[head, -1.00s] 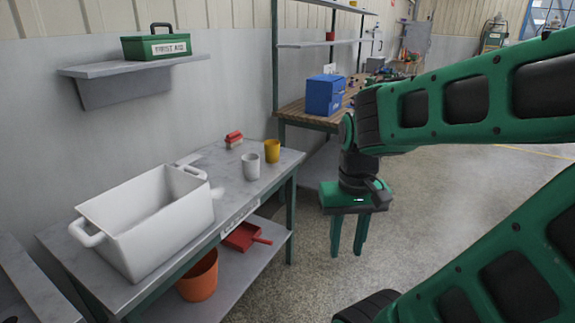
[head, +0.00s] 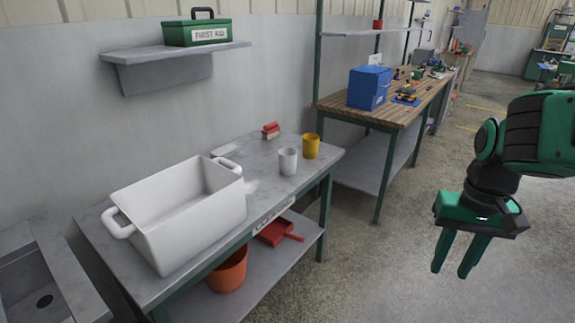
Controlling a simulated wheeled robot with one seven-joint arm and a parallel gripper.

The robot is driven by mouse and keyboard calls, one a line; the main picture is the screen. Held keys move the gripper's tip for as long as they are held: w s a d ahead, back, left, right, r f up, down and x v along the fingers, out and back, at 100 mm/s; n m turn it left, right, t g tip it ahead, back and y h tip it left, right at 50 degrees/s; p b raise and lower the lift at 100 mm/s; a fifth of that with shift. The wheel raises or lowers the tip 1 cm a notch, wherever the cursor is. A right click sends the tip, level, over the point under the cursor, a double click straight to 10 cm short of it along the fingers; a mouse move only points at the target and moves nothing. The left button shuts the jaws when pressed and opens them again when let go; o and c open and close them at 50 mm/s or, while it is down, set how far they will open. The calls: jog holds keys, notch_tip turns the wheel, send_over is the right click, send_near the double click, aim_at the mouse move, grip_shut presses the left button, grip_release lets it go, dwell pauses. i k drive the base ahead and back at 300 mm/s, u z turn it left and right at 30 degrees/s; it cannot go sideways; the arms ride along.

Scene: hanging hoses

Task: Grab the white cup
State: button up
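The white cup (head: 288,162) stands upright on the grey table (head: 266,190), toward its right end. A yellow cup (head: 311,147) stands just behind it and to its right. My gripper (head: 453,274) hangs at the right of the view, pointing down, over the floor and well to the right of the table. Its two green fingers are apart with nothing between them. It does not touch the cup.
A large white tub (head: 180,215) fills the table's left part. A red and white item (head: 271,131) lies at the back. An orange bucket (head: 228,270) and red dustpan (head: 278,232) sit on the lower shelf. A wooden workbench (head: 375,110) stands behind.

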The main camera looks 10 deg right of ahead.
aim_at(288, 162)
jog(key=z, duration=1.9)
jog(key=k, duration=0.7)
jog(key=u, duration=0.95)
jog(key=i, duration=1)
